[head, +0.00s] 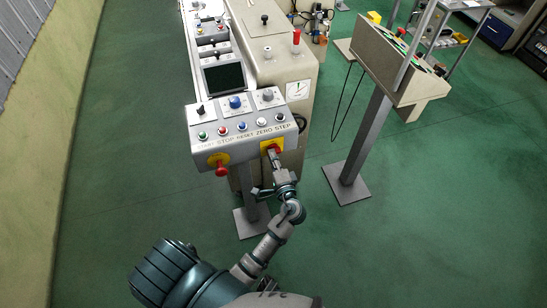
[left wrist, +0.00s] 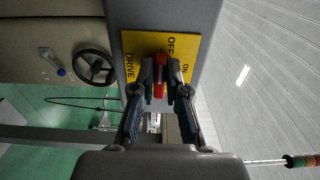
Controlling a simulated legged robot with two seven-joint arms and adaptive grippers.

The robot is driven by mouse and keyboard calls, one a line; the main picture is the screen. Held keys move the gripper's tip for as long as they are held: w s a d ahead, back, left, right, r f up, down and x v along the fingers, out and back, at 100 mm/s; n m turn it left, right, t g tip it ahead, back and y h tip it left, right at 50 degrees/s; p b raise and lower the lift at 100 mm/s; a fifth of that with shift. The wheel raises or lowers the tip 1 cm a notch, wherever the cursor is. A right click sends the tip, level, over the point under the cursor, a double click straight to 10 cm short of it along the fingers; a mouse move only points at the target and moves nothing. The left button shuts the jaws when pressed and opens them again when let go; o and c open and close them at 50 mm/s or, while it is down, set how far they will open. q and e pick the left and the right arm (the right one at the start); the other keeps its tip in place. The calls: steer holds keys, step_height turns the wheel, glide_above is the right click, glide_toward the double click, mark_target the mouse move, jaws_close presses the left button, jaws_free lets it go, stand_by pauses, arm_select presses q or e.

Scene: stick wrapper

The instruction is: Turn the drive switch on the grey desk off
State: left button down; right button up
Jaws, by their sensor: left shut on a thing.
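The grey desk (head: 243,131) stands on a post in the middle of the head view, with buttons and knobs on its sloped top. Its front has two yellow plates. The drive switch (left wrist: 160,75) has a red handle on the right-hand yellow plate (left wrist: 132,43), which reads DRIVE, OFF and ON in the left wrist view. My left gripper (left wrist: 164,90) is at this switch, with its fingers closed on either side of the red handle. In the head view, the left gripper (head: 276,165) partly hides the switch. My right gripper does not show.
A beige machine (head: 285,70) stands behind the desk. A beige box on a grey post (head: 366,140) stands to the right. A black handwheel (left wrist: 94,66) shows in the wrist view.

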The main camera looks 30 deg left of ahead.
arm_select(q)
steer(key=shift+f, duration=0.1)
steer(key=c, duration=1.2)
jaws_free()
steer(key=shift+a, duration=0.1)
steer(key=v, duration=1.2)
steer(key=shift+w, duration=0.1)
steer(key=shift+f, duration=0.1)
